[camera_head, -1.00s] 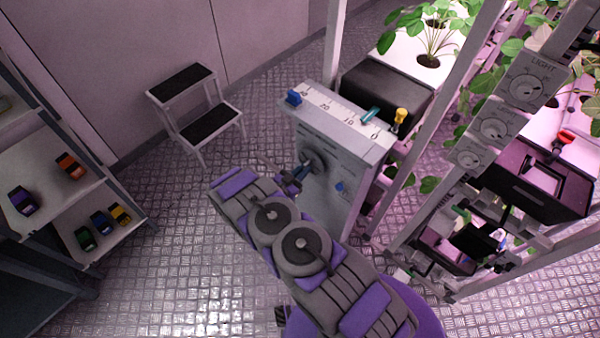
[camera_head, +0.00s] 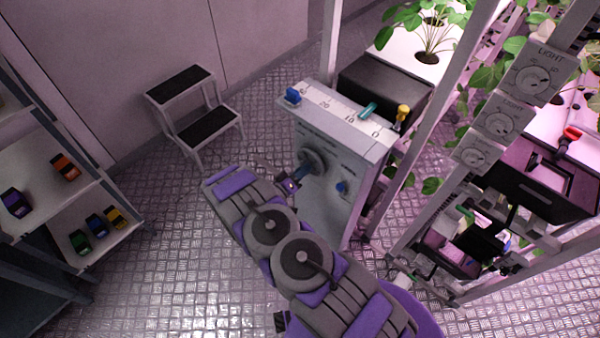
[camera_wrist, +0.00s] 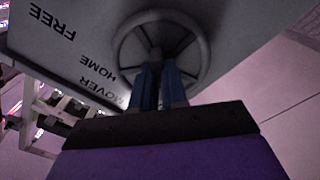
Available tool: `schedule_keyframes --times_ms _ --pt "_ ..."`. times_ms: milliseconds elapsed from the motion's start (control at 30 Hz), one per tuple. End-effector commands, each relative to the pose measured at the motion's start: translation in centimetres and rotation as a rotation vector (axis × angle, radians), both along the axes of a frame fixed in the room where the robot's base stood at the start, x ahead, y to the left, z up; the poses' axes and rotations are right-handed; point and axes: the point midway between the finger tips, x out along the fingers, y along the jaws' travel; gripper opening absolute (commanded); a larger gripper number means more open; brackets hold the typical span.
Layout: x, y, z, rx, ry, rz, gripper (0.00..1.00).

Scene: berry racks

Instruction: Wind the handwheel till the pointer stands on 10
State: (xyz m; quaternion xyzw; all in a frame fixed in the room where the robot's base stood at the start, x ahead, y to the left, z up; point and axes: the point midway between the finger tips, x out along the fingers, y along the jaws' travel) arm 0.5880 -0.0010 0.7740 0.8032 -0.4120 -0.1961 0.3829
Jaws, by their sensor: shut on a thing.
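The handwheel (camera_head: 311,160) is a grey ring on the front of a pale box (camera_head: 335,195). My gripper (camera_head: 301,174) is at the wheel; its two blue fingers (camera_wrist: 160,75) also show in the wrist view. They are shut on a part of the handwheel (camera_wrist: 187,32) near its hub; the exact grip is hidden. The scale (camera_head: 335,108) on the box top reads 20, 10 and 0 towards the right. A teal marker (camera_head: 368,109), which looks like the pointer, stands between 10 and 0. A blue block (camera_head: 293,96) sits at the scale's left end.
A yellow-topped peg (camera_head: 403,112) stands at the box's right end. A blue knob (camera_head: 341,187) is right of the wheel. Plant racks with light dials (camera_head: 540,76) stand right. A step stool (camera_head: 195,110) and a shelf (camera_head: 120,230) with toy cars are left.

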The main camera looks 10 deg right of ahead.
Motion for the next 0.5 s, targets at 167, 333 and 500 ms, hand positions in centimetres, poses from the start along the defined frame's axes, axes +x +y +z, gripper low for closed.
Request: schedule_keyframes --times_ms 167,333,500 --pt "0.63 -0.14 0.67 -0.079 0.087 -0.002 0.0" --pt "0.68 -0.09 0.72 -0.135 0.165 -0.001 0.0" --pt "0.7 -0.05 0.77 -0.171 0.215 -0.001 0.0"
